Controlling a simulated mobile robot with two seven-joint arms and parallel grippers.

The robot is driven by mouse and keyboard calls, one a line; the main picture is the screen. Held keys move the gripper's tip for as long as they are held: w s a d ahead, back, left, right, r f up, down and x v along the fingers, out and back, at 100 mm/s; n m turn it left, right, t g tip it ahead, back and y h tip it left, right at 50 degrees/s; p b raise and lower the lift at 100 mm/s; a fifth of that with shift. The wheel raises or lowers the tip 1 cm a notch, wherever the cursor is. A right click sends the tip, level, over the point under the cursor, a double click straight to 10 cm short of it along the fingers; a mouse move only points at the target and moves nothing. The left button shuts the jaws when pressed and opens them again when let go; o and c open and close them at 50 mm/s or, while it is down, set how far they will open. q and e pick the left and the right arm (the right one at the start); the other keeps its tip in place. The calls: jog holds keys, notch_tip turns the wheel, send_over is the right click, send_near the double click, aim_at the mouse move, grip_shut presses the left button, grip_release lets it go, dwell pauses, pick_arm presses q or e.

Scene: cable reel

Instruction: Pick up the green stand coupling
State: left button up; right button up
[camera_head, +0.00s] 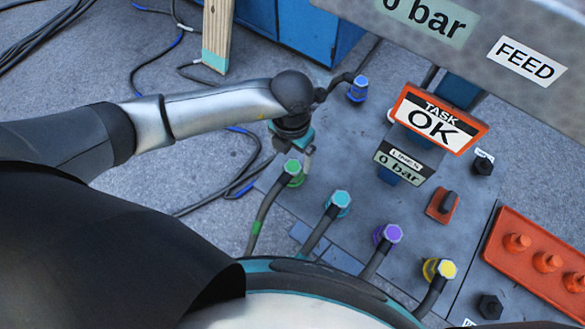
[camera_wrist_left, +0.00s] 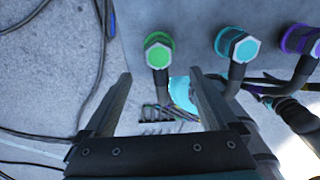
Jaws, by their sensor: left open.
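The green stand coupling (camera_head: 293,169) is a green collar with a pale hex face, on a dark hose with a green band. It sits at the left end of a row on the grey panel. In the left wrist view the green coupling (camera_wrist_left: 158,52) lies ahead of the fingers, in the gap between them. My left gripper (camera_head: 296,152) is just above it in the head view, and its open fingers (camera_wrist_left: 158,82) hold nothing. I cannot tell whether a finger touches the coupling. My right gripper is not in view.
Cyan (camera_head: 340,200), purple (camera_head: 388,234) and yellow (camera_head: 441,268) couplings continue the row to the right. A blue coupling (camera_head: 357,90) is further back. An orange "TASK OK" sign (camera_head: 435,120) stands behind. An orange tray (camera_head: 520,275) with cones is at right. Loose cables lie on the floor at left.

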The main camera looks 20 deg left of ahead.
aim_at(292, 168)
pick_arm(q)
notch_tip(292, 168, down, 3)
jog(key=shift+r+b, duration=0.1)
jog(key=shift+b, duration=0.2)
jog(key=shift+f, duration=0.5)
notch_tip(292, 168, down, 4)
jog(key=shift+w+r+b, duration=0.15)
jog(key=shift+b, duration=0.65)
jog(key=shift+f, duration=0.6)
jog(key=c, duration=1.4)
jog(key=shift+w+r, duration=0.1)
grip_shut()
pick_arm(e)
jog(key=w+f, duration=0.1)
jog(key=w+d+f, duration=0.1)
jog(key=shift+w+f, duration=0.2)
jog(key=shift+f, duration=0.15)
